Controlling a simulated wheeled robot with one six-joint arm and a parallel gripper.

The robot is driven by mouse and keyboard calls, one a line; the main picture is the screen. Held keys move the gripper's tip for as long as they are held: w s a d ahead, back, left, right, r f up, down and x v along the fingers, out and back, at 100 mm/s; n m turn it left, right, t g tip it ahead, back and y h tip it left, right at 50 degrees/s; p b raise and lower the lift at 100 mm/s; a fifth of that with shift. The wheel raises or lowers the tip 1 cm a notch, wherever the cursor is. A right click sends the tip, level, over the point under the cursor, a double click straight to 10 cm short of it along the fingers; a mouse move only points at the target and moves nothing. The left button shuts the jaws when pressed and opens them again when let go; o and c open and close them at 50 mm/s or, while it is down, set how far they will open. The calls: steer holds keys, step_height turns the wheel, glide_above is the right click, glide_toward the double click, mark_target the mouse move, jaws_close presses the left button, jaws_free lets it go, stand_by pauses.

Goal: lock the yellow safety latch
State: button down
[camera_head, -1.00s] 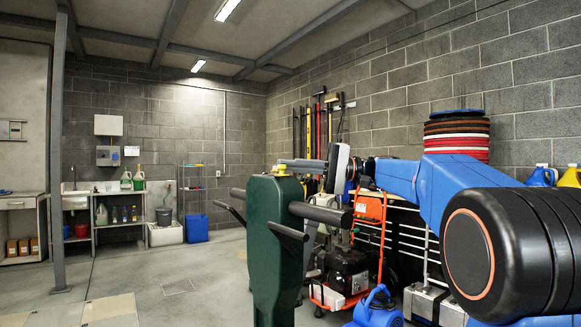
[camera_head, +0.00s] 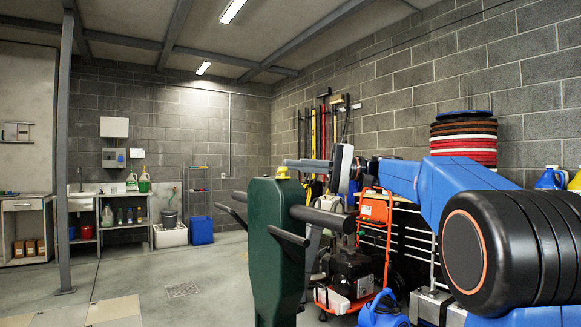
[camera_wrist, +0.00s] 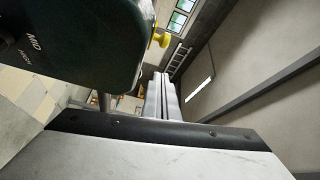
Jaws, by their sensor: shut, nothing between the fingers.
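The yellow safety latch (camera_head: 283,172) is a small knob on top of the dark green handle housing (camera_head: 275,245) of a floor machine. In the wrist view the latch (camera_wrist: 161,40) sticks out from the right side of the green housing (camera_wrist: 75,45), which bears the words "MID" and "HIGH". My gripper (camera_head: 287,162) is at the height of the housing's top, close to the latch in the head view. In the wrist view my gripper's fingers (camera_wrist: 160,80) are together and empty, below the latch in the picture. I cannot tell whether they touch it.
Dark handlebars (camera_head: 320,217) stick out from both sides of the housing. An orange-framed machine (camera_head: 375,211), a blue blower (camera_head: 382,313) and stacked pads (camera_head: 464,143) stand to the right. The floor to the left is clear up to the sink and shelf.

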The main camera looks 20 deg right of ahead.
steer(key=v, duration=0.7)
steer(key=shift+d, duration=0.25)
